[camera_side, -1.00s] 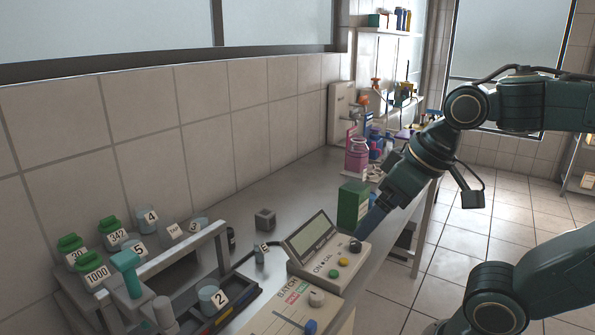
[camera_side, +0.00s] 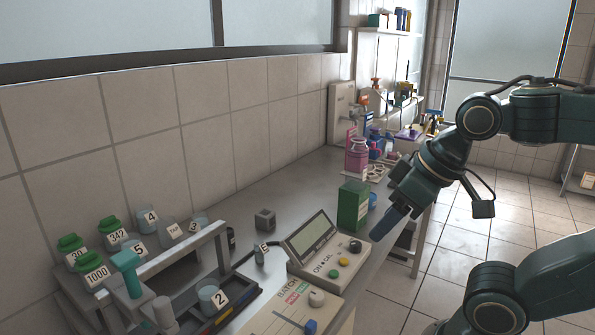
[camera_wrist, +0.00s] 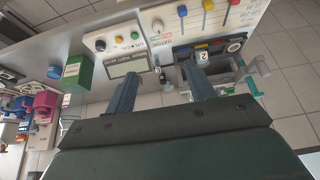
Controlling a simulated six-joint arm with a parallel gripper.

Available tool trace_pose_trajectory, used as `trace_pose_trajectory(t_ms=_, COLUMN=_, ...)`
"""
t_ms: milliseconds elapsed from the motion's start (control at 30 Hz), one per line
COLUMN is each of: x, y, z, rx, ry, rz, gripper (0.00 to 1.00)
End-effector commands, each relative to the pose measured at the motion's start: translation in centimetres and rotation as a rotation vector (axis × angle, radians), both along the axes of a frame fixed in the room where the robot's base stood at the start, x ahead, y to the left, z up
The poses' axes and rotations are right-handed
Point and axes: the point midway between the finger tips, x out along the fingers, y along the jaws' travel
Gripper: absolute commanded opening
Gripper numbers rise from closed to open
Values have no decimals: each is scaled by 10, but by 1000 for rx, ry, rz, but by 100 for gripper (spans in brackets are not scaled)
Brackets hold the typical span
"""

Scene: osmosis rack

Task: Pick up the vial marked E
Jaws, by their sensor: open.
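The vial marked E (camera_side: 261,254) is a small grey vial with a white label. It stands on the bench just left of the grey meter with the screen. In the wrist view a small vial (camera_wrist: 163,77) shows beyond and between my fingers, beside the meter; its letter is too small to read there. My gripper (camera_side: 389,224) is open and empty, pointing down and left, to the right of the green box and well apart from the vial. Its two fingers (camera_wrist: 162,92) are spread in the wrist view.
The meter (camera_side: 325,248) and a batch panel (camera_side: 290,313) stand right of the vial. A green box (camera_side: 353,206) is behind the meter. A grey cube (camera_side: 265,219) is behind the vial. The rack (camera_side: 180,262) with labelled containers is at left.

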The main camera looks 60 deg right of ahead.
Motion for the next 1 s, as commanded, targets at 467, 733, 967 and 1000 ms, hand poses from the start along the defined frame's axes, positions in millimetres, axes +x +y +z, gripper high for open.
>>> trace_pose_trajectory(t_ms=467, x=41, y=-9, z=-11, rx=28, ry=46, rz=-195, gripper=54)
trace_pose_trajectory(t_ms=733, x=85, y=-15, z=-31, rx=11, ry=64, rz=-407, gripper=54)
trace_pose_trajectory(t_ms=967, x=120, y=-16, z=-52, rx=-34, ry=42, rz=-570, gripper=54)
trace_pose_trajectory(t_ms=1000, x=125, y=-15, z=-55, rx=-43, ry=35, rz=-595, gripper=54)
